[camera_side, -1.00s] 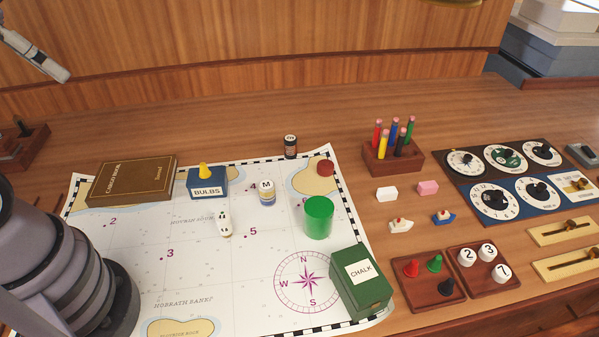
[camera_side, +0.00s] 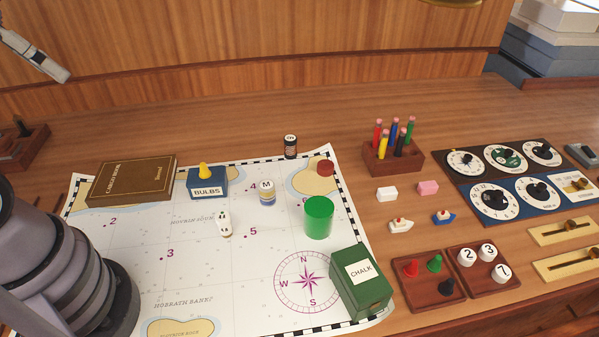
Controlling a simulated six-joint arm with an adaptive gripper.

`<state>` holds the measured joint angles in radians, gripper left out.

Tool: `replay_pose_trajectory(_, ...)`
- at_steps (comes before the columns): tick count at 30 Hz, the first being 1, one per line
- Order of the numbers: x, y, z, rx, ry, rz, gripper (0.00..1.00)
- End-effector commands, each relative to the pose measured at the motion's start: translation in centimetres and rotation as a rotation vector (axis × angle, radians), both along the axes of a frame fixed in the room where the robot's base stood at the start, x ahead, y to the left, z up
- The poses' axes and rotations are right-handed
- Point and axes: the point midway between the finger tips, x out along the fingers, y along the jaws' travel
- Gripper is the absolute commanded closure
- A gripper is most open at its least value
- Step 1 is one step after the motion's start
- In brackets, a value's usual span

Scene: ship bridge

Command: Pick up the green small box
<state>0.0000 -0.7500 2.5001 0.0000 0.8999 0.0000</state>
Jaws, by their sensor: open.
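The green small box (camera_side: 362,284) has a white label reading CHALK. It rests on the lower right corner of the white sea chart (camera_side: 200,267), turned at an angle, partly over the chart's checkered border. Nothing touches its top.
A green cylinder (camera_side: 319,218) stands just behind the box. A wooden tray with pegs (camera_side: 412,293) lies close to its right. A blue BULBS box (camera_side: 207,185), a brown book (camera_side: 132,181) and a white-and-blue bottle (camera_side: 267,193) are farther left. The chart's middle is mostly clear.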

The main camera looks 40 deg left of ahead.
Motion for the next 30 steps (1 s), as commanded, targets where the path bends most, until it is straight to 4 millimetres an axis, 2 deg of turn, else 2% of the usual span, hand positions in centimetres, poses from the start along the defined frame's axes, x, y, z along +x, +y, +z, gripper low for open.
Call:
replay_pose_trajectory(2, 0.0, 0.0, 0.0, 0.000, 0.000, 0.000, 0.32)
replay_pose_trajectory(9, 0.0, 0.0, 0.0, 0.000, 0.000, 0.000, 0.01)
replay_pose_trajectory(20, 0.1, -0.1, 0.0, -0.005, 0.005, 0.002, 0.00)
replay_pose_trajectory(23, 1.1, -0.6, 0.2, -0.037, 0.044, 0.012, 0.00)
replay_pose_trajectory(25, 2.5, -1.4, 0.4, -0.083, 0.099, 0.028, 0.00)
replay_pose_trajectory(30, 7.8, -4.6, 0.1, -0.242, 0.300, 0.100, 0.00)
